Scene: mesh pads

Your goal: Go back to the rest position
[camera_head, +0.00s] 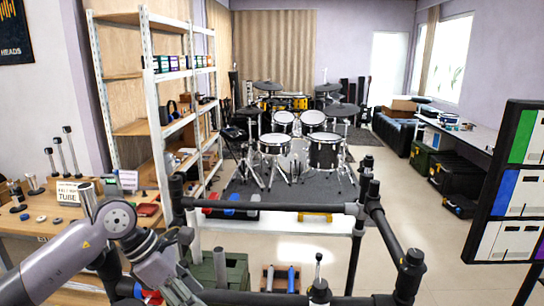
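My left arm comes in from the lower left. Its grey links bend at a round joint and run down to the bottom edge, where its end is cut off, so my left gripper is not in view. My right arm and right gripper are not in view either. A black tubular rack (275,207) stands in front of me, with its tubes and clamps close beside the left arm's last visible links. No mesh pad can be made out on the rack's visible tubes.
A wooden table (40,222) with metal rods and small discs is at the left, beside a white-framed shelf (157,110). A drum kit (290,140) stands on a grey carpet behind the rack. A coloured panel (515,190) is at the right. Open floor (410,215) lies between rack and panel.

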